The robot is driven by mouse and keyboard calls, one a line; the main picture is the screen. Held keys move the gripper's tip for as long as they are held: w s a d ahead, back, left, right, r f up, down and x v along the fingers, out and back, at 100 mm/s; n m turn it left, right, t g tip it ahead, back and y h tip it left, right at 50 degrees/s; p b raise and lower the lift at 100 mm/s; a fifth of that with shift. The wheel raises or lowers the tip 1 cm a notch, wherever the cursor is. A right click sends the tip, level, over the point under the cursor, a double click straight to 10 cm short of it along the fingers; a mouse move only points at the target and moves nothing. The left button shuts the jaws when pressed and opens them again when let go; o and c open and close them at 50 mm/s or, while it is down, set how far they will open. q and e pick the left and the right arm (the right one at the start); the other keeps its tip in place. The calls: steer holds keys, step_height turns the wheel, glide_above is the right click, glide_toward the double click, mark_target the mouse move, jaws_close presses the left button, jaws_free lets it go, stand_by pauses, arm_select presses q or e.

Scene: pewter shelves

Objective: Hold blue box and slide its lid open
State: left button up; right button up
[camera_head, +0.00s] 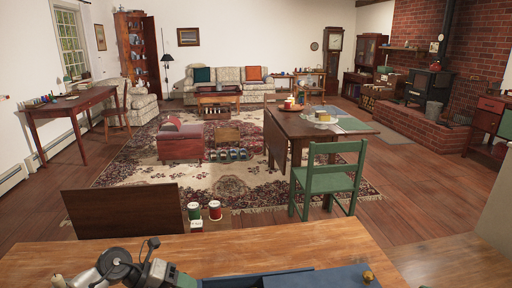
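A blue box (330,280) lies on the wooden tabletop (230,249) at the bottom edge, right of centre, partly cut off. Its right part is a flat blue panel with a small brass-coloured knob (368,276) on it. Its left part shows a darker strip (262,279) that looks like a recessed interior or side; I cannot tell how far the lid is open.
Two cans (204,211) stand beyond the far edge beside a dark board (125,212). A green chair (326,180) stands behind. The tabletop's middle is clear.

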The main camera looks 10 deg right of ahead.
arm_select(q)
steer(key=v, duration=1.2)
